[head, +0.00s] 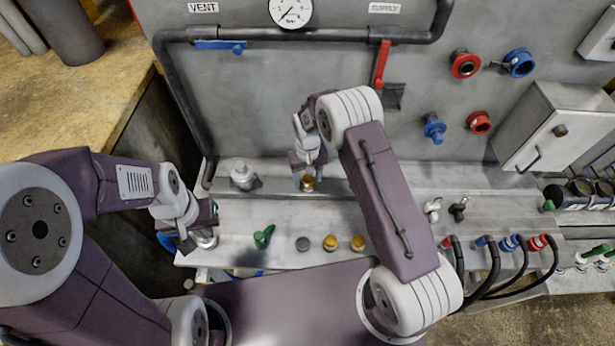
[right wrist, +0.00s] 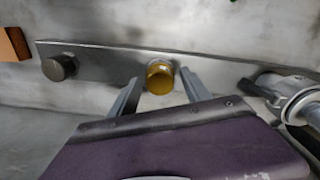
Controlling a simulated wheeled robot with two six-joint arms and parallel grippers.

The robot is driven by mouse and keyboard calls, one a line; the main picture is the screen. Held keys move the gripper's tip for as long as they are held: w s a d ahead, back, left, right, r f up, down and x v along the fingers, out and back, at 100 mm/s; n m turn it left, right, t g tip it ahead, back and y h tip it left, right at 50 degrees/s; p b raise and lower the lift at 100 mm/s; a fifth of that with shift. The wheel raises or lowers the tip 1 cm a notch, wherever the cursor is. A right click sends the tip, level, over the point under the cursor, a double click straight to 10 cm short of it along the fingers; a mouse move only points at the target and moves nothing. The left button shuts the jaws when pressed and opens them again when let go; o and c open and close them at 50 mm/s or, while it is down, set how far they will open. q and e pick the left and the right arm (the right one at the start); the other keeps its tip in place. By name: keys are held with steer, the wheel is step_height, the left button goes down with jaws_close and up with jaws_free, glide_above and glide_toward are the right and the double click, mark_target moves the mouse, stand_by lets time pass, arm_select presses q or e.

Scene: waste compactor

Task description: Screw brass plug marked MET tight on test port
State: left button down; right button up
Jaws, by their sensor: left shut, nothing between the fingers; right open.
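A brass plug (head: 307,184) sits at the metal strip along the foot of the grey panel; its thread and any marking cannot be made out. My right gripper (head: 307,176) is over it, pointing down. In the right wrist view the round brass top (right wrist: 160,78) lies between the tips of the open fingers, with a gap visible on each side. Two more brass plugs, one (head: 330,242) beside the other (head: 358,243), stand on the front ledge, their letters too small to read. My left gripper (head: 200,232) is shut and empty at the ledge's left end.
A grey cap (head: 303,244) and a green item (head: 263,237) are on the ledge (head: 230,215). A silver fitting (head: 243,176) stands left of the right gripper. Pipes, a red lever (head: 382,64) and a blue lever (head: 220,45) are on the panel. Hoses (head: 490,265) crowd the right end.

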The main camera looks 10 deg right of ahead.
steer(key=n, duration=1.2)
steer(key=shift+n, duration=0.4)
steer(key=n, duration=0.4)
steer(key=shift+n, duration=0.4)
steer(key=c, duration=1.2)
steer(key=o, duration=0.5)
jaws_close()
steer(key=m, duration=0.5)
